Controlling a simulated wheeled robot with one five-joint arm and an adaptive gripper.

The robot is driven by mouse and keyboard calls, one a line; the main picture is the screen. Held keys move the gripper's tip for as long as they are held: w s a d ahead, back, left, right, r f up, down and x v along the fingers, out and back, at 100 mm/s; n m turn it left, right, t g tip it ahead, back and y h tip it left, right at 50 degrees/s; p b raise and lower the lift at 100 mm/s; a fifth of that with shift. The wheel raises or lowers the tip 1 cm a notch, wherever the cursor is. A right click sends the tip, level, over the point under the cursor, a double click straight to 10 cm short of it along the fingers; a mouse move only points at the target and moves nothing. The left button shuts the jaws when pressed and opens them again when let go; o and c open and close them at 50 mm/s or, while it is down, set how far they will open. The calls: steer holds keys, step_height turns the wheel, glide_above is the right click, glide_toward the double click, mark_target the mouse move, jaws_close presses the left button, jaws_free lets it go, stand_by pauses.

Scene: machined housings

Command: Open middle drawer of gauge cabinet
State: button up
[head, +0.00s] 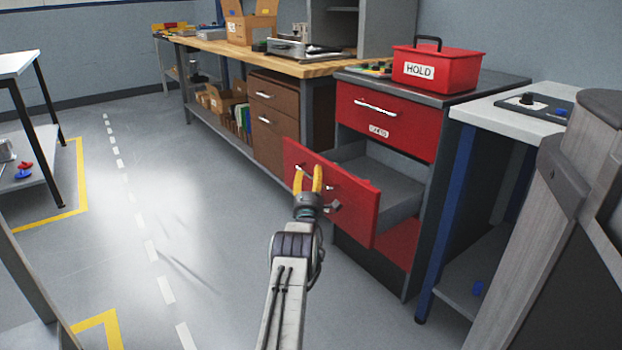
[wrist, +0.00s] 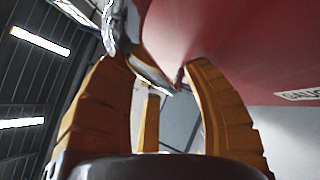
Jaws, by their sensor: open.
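The gauge cabinet (head: 440,190) is red-fronted with dark sides and stands right of centre in the head view. Its middle drawer (head: 354,210) is pulled far out, showing a grey interior (head: 378,180) that looks empty. The top drawer (head: 385,120) is closed, with a silver handle and a small label. My gripper (head: 308,177) has yellow fingers, open, at the middle drawer's front near its handle (head: 334,206), which it partly hides. In the wrist view, my fingers (wrist: 155,72) are spread apart, with the silver handle (wrist: 118,25) and red front (wrist: 235,45) close beyond.
A red HOLD box (head: 436,70) sits on the cabinet. A wooden-topped workbench (head: 232,48) with brown drawers (head: 275,95) stands to the left. A white-topped table (head: 500,110) stands close on the right. The floor (head: 190,180) left of my arm is clear.

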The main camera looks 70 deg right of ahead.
stand_by(0.3)
jaws_close()
stand_by(0.3)
